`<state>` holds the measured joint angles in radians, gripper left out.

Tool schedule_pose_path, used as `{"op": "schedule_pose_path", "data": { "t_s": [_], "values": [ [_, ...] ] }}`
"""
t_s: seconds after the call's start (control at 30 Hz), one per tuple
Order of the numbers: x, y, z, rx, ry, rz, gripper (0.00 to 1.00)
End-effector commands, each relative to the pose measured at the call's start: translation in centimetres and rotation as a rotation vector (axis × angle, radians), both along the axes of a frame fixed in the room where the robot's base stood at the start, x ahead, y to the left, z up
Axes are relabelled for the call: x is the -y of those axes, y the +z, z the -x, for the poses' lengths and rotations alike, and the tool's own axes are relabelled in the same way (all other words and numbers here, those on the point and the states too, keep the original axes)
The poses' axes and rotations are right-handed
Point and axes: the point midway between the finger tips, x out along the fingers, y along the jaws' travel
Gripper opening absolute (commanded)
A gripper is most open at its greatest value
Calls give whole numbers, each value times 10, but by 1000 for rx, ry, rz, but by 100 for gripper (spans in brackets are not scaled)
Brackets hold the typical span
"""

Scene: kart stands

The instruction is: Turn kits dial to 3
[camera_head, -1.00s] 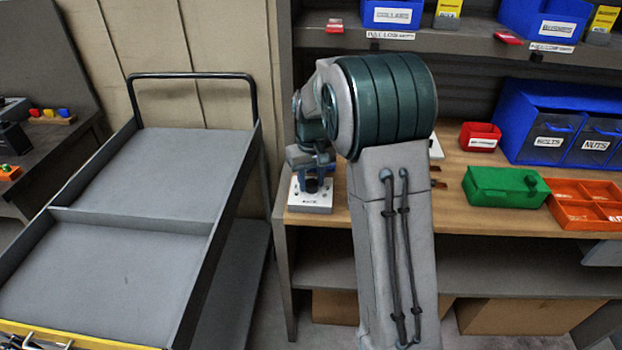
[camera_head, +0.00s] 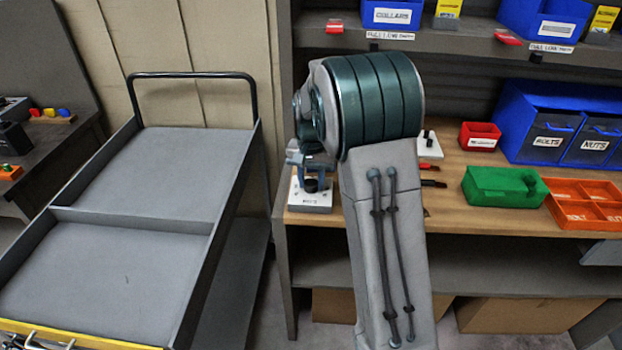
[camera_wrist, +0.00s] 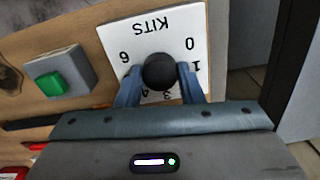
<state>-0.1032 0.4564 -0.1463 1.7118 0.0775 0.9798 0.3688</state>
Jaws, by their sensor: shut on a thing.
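The kits dial is a round black knob (camera_wrist: 160,71) on a white plate (camera_wrist: 176,22) marked KITS, which appears upside down in the wrist view. The numbers 6, 0, 1 and part of 3 show around the knob. The knob's pointer cannot be made out, so its setting is unclear. My gripper (camera_wrist: 159,78) is shut on the knob, with one blue finger at each side. In the head view, the white plate (camera_head: 311,205) sits at the bench's left front corner, with my gripper (camera_head: 311,172) over it; my arm hides part of the bench.
A green button (camera_wrist: 50,86) on a grey box is beside the dial plate. On the wooden bench (camera_head: 450,223) are a red bin (camera_head: 479,137), a green box (camera_head: 490,187) and an orange tray (camera_head: 581,211). A grey cart (camera_head: 150,155) stands left of the bench.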

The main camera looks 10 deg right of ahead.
Motion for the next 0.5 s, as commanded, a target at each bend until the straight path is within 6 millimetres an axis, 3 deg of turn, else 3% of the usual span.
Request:
{"op": "schedule_pose_path", "data": {
  "t_s": [0.4,0.43,0.5],
  "values": [
    [0,2,-1,6,-5,-1,11],
    [0,2,-1,6,-5,-1,42],
    [0,1,-1,4,-5,0,56]
  ]
}}
